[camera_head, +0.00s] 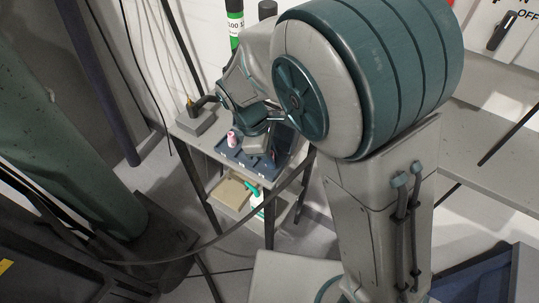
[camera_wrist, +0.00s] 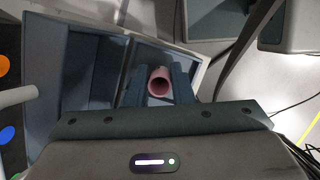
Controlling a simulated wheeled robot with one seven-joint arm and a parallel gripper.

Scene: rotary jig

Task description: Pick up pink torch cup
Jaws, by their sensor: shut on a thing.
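The pink torch cup (camera_wrist: 159,86) is a small hollow pink cylinder. In the wrist view its round open end faces the camera. My gripper (camera_wrist: 159,77) is shut on it, with one dark finger on each side of the cup. In the head view a small pink piece (camera_head: 231,139) shows at the left part of the blue tray, beside the end of my arm. My fingers are not clear there. I cannot tell whether the cup touches the tray or hangs just above it.
The blue tray (camera_head: 229,155) lies on a grey table with dark legs. A grey block with a dark fitting (camera_head: 194,121) stands at the table's left. A lower shelf holds a tan box (camera_head: 231,192) and a white bottle with a green top (camera_head: 255,195). A dark cable crosses in front.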

